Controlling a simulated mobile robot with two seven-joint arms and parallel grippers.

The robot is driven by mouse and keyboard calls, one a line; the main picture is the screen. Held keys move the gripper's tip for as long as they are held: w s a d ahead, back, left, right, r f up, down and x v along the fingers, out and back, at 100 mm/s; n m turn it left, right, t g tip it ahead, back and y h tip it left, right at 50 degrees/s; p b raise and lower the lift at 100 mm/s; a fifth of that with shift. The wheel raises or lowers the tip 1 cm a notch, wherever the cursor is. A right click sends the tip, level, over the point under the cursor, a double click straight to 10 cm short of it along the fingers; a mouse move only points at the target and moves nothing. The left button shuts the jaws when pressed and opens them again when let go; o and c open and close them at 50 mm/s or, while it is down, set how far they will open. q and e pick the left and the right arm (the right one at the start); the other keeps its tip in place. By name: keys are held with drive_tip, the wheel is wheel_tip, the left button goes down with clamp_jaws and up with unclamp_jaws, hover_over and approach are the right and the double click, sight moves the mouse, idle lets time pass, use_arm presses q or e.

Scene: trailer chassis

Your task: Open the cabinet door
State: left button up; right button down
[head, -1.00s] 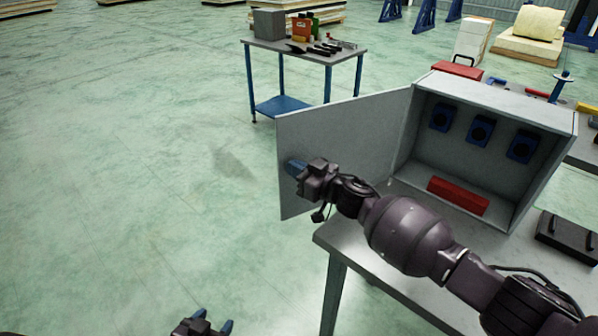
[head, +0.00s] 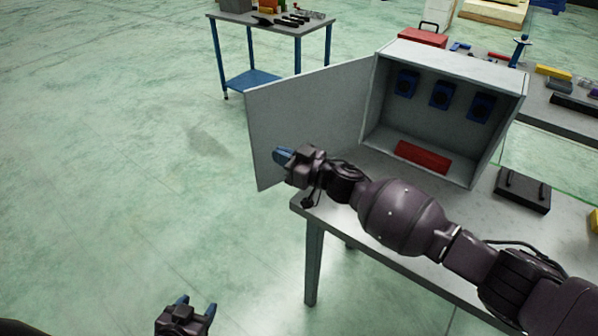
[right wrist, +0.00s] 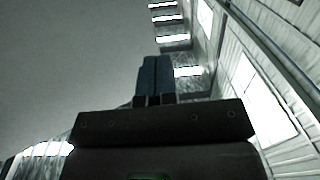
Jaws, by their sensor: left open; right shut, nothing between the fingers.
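The grey cabinet (head: 455,62) stands on a table with its door (head: 318,110) swung wide open to the left. Inside it are three blue units on the back wall and a red block (head: 423,156) on its floor. My right gripper (head: 280,157) is shut and empty, at the inner face of the door near its free edge. Whether it touches the door is unclear. In the right wrist view its blue fingers (right wrist: 155,78) are together, beside a plain grey surface. My left gripper (head: 197,304) is open and empty, low over the floor at the bottom.
The table (head: 330,208) under the cabinet also holds a black case (head: 523,190) at the right. A second table (head: 268,27) with tools stands behind the door. A red toolbox (head: 423,38) and other tools lie behind the cabinet. The floor at the left is clear.

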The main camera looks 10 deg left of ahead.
drive_tip(key=s+d, duration=0.4)
drive_tip(key=s, duration=0.1)
drive_tip(key=shift+d, duration=0.4)
